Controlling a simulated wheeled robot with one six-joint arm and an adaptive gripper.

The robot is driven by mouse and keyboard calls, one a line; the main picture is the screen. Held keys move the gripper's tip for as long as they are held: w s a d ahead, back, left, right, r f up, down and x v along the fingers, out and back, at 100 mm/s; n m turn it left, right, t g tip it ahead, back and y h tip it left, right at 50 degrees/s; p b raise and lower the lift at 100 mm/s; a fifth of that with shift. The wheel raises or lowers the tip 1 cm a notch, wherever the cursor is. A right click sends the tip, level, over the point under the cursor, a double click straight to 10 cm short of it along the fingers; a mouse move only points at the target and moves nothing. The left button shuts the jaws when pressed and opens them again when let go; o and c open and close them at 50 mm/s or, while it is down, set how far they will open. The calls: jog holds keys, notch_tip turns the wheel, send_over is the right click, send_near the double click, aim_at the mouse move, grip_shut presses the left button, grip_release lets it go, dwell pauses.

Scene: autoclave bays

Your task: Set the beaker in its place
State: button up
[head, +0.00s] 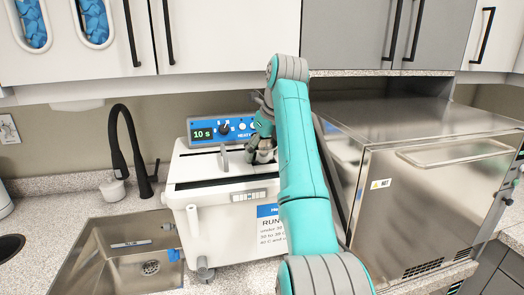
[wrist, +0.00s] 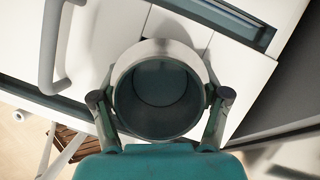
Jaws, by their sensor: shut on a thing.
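My gripper (wrist: 160,97) is shut on the beaker (wrist: 160,48), with one finger on each side of it. The wrist view looks down into its round open mouth, which has a pale rim and a dark, empty-looking inside. In the head view my gripper (head: 258,142) and the small greyish beaker (head: 264,156) are at the right part of the white machine's top. My arm and fingers partly cover the beaker there. I cannot tell whether its base touches the machine.
The white machine (head: 225,213) has a blue panel reading 10 s, a lid handle (head: 223,158) left of my gripper and a printed sign in front. A steel autoclave (head: 435,190) marked HOT stands close on the right. A sink (head: 115,245) with a black tap (head: 122,150) is left.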

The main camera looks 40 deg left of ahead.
jog(key=shift+f, duration=0.1)
jog(key=o, duration=1.2)
jog(key=shift+o, duration=0.2)
jog(key=v, duration=0.7)
jog(key=shift+r, duration=0.25)
jog(key=shift+s, duration=0.1)
